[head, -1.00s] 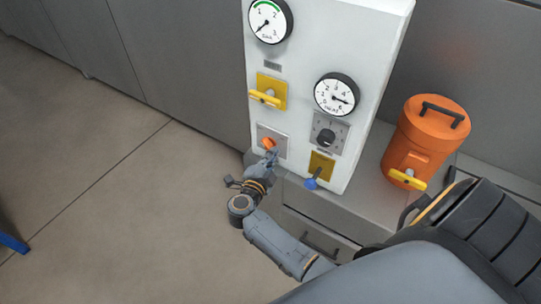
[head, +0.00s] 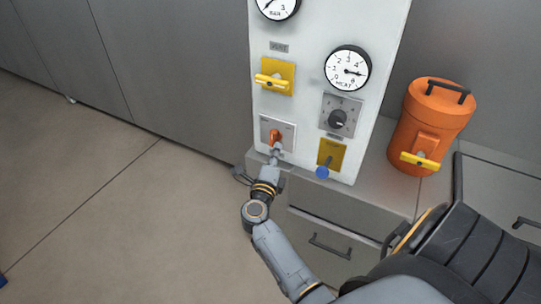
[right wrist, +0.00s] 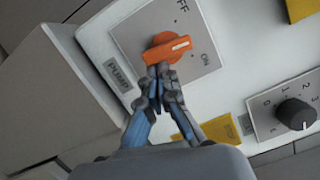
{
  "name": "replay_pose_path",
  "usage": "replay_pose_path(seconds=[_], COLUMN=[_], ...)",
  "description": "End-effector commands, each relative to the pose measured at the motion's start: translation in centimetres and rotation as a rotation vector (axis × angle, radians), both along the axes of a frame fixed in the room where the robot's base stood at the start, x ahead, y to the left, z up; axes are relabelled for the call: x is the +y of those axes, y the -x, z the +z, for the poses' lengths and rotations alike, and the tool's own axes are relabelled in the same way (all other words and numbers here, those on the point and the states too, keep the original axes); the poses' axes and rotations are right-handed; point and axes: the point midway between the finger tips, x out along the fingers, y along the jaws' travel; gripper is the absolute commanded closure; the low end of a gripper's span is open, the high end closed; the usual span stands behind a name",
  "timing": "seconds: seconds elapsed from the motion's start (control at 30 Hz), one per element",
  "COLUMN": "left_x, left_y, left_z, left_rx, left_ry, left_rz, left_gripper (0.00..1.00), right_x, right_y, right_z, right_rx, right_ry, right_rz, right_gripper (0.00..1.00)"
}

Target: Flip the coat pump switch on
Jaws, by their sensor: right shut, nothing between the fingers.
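The coat pump switch is an orange rotary knob (head: 275,136) on a light square plate, low on the left of the white panel. In the right wrist view the knob (right wrist: 164,48) has a white pointer mark between the OFF and ON lettering, nearer ON. A grey label reading PUMP (right wrist: 117,76) is beside the plate. My right gripper (head: 276,151) is shut and empty, its fingertips just below the knob. In the right wrist view the fingertips (right wrist: 160,72) are at the knob's lower edge; I cannot tell whether they touch it. My left gripper is not in view.
The white panel (head: 306,100) also carries dial gauges, a yellow-handled valve (head: 272,82), a black knob (head: 337,119) and a blue-tipped lever (head: 323,171). An orange canister (head: 428,125) stands to the right on the grey cabinet. Open floor lies to the left.

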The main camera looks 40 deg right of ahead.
Motion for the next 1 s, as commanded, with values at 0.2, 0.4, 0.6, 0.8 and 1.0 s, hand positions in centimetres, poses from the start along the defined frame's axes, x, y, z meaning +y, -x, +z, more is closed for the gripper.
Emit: replay_pose_path(seconds=[0.2, 0.4, 0.6, 0.8, 1.0], left_x=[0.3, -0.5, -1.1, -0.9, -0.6], left_y=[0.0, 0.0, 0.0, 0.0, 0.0], left_z=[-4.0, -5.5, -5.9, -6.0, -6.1], left_rx=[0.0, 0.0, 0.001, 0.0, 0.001], left_ry=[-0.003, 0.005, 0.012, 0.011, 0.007], left_rz=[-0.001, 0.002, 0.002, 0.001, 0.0], left_gripper=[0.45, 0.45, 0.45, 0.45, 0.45], right_x=[-0.2, 0.0, 0.2, 0.2, 0.2], right_y=[-0.5, -0.9, -1.2, -1.4, -1.5], right_z=[-1.1, -1.1, -1.0, -0.9, -1.0], right_rx=[-0.19, -0.323, -0.317, -0.315, -0.314], right_ry=[-0.078, -0.135, -0.132, -0.131, -0.13], right_rz=[0.0, 0.001, 0.001, 0.0, -0.001], right_gripper=[1.0, 1.0, 1.0, 1.0, 1.0])
